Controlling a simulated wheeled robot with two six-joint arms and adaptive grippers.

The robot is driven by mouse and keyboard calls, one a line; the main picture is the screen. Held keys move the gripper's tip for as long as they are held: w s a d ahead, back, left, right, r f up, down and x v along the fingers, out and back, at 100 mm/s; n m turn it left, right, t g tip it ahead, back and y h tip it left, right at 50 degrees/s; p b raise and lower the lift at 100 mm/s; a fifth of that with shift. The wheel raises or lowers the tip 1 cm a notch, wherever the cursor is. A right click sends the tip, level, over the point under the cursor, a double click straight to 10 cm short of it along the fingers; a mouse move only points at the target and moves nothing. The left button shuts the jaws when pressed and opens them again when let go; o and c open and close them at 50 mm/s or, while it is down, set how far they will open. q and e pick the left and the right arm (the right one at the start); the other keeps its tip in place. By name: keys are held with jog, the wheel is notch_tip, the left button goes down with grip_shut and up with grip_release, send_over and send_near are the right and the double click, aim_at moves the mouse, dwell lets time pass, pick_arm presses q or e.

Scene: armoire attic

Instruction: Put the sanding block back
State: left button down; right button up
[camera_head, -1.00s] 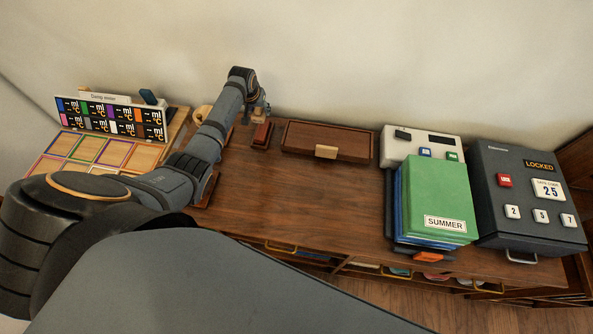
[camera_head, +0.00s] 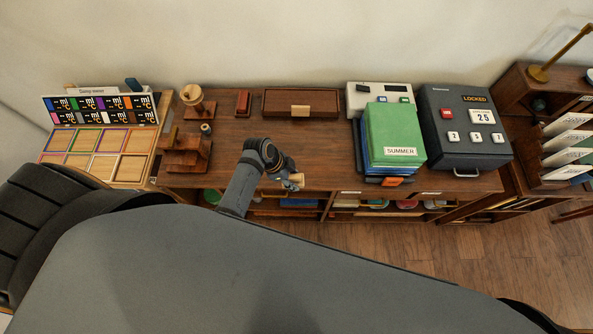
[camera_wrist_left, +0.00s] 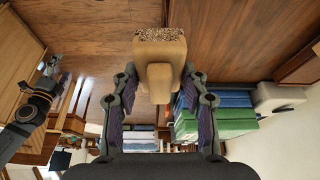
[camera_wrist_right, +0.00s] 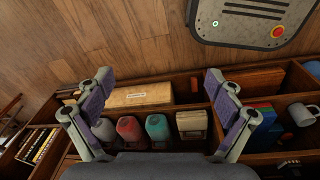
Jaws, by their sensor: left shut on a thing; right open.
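The sanding block (camera_wrist_left: 160,55), as it appears, is a tan piece with a speckled face and a narrower grip. My left gripper (camera_wrist_left: 160,78) is shut on that grip in the left wrist view. In the head view the left gripper (camera_head: 284,172) is at the desk's front edge, with a small tan part of the block (camera_head: 294,182) showing. My right gripper (camera_wrist_right: 157,85) is open and empty in the right wrist view, above shelf compartments (camera_wrist_right: 180,90). It is not visible in the head view.
The wooden desk (camera_head: 330,150) has clear room in its middle. A brown box (camera_head: 300,103), a red-brown block (camera_head: 243,103) and a wooden stand (camera_head: 186,150) are on it. Green and blue binders (camera_head: 395,130) and a locked case (camera_head: 465,140) stand right. Bottles (camera_wrist_right: 128,128) fill one compartment.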

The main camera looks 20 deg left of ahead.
pick_arm(q)
jog(key=shift+s+d+r+m, duration=0.35)
jog(key=shift+s+d, duration=0.25)
jog(key=shift+s, duration=0.2)
jog(key=w, duration=0.1)
jog(key=w+a+f, duration=0.1)
jog(key=w, duration=0.1)
jog(key=shift+f, duration=0.15)
jog(key=b, duration=1.6)
send_over(299, 165)
jog(key=s+a, duration=0.1)
jog(key=s, duration=0.1)
jog(key=f, duration=0.8)
jog(key=shift+w+f, duration=0.25)
jog(key=shift+w+a+b, duration=0.1)
jog(key=shift+w+b, duration=0.1)
jog(key=shift+b, duration=0.2)
jog(key=shift+w, duration=0.1)
jog(key=f+b, duration=0.2)
jog(key=b, duration=0.1)
jog(key=f+b, duration=0.2)
jog(key=shift+w+a, duration=0.1)
jog(key=shift+w, duration=0.15)
jog(key=shift+r, duration=0.25)
jog(key=c, duration=0.7)
grip_release()
jog(key=shift+f, duration=0.1)
